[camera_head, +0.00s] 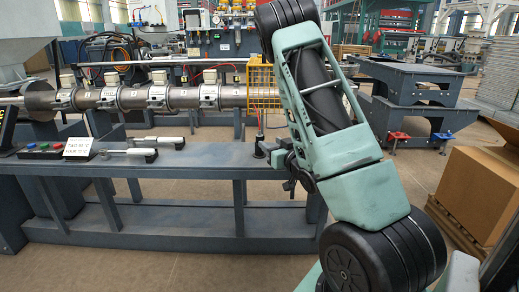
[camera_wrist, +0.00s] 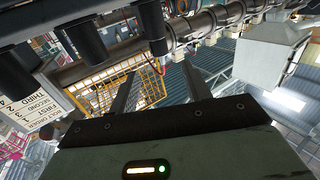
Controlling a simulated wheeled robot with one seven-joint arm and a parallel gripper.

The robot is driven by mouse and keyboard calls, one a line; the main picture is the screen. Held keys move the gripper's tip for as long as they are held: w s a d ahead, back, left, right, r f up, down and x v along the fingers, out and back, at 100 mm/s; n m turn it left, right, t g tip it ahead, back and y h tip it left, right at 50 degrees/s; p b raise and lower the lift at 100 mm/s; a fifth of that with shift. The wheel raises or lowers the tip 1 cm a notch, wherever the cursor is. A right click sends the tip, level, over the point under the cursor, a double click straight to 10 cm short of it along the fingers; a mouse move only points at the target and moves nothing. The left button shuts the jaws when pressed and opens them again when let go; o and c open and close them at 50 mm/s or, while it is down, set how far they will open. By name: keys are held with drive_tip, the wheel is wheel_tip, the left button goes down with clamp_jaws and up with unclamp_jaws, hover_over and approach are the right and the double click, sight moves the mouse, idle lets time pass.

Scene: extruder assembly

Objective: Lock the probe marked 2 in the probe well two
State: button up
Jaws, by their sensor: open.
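Two probes with pale handles and dark ends lie on the bench in the head view: a front one (camera_head: 125,153) and a rear one (camera_head: 155,140). Their markings are too small to read. The steel barrel (camera_head: 132,98) runs behind the bench with several pale collars along it, including one left of the yellow cage (camera_head: 208,95). I cannot tell which well is two. My gripper (camera_wrist: 160,88) is open in the wrist view, with nothing between its fingers. It is to the right of the probes and apart from them. In the head view my arm mostly hides it.
A yellow cage (camera_head: 262,84) surrounds the barrel's right part. A white sign (camera_head: 78,148) and a button panel (camera_head: 40,149) are on the bench at left. The bench top (camera_head: 215,163) right of the probes is clear. A cardboard box (camera_head: 478,190) stands at right.

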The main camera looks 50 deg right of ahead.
sight(261, 137)
drive_tip(key=x, duration=0.3)
drive_tip(key=shift+w, duration=0.15)
drive_tip(key=shift+b+x, duration=0.4)
drive_tip(key=shift+x, duration=2.25)
drive_tip(key=shift+f, duration=0.1)
clamp_jaws()
